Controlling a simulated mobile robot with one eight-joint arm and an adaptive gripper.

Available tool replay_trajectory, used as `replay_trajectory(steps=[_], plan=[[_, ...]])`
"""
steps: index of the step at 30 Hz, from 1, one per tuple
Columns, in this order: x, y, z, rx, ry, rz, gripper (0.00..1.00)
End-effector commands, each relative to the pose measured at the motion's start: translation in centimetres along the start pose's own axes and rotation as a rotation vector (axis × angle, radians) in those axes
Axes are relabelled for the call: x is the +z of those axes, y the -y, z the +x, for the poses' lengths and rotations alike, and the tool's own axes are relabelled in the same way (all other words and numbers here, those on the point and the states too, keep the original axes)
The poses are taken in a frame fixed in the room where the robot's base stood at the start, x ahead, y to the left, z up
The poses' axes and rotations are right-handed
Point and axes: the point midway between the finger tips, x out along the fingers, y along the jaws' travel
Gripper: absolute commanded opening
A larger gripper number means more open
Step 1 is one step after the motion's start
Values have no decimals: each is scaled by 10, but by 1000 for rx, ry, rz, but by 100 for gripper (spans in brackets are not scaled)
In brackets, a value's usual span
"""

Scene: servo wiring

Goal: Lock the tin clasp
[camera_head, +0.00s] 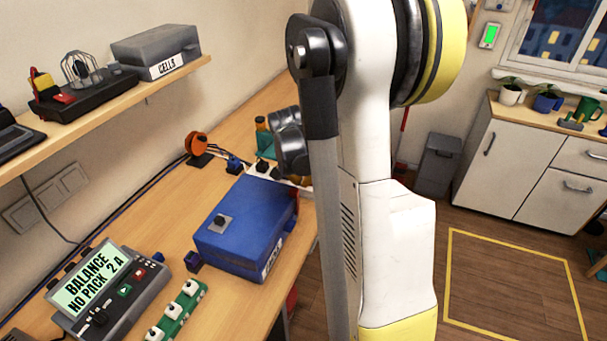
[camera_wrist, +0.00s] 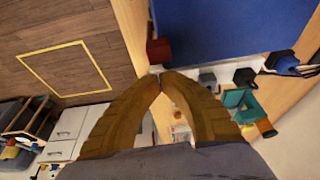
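The blue tin (camera_head: 245,225) stands on the wooden workbench, with a white label on its front and a small grey plate with a black knob on its lid. In the wrist view the tin (camera_wrist: 225,25) fills the upper right. A dark red block (camera_wrist: 160,52) sits at the tin's edge and looks like the clasp; whether it is locked cannot be told. My gripper (camera_wrist: 160,80) has its tan fingers together at the tips, just below the red block in the picture; contact is unclear. Nothing shows between the tips. In the head view my arm hides the gripper.
A charger with a display (camera_head: 100,290) and a green strip with white knobs (camera_head: 177,312) lie left of the tin. An orange reel (camera_head: 197,147) and other small items stand behind it. A shelf (camera_head: 110,115) hangs above. Open floor (camera_head: 515,285) lies right of the bench.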

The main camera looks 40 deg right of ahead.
Motion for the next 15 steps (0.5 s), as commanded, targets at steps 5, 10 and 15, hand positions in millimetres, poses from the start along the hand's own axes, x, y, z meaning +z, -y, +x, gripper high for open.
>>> replay_trajectory(steps=[5,10,15], plan=[[10,0,-4,0,0,0,0],[11,0,-5,0,0,1,0],[12,0,-5,0,0,1,0]])
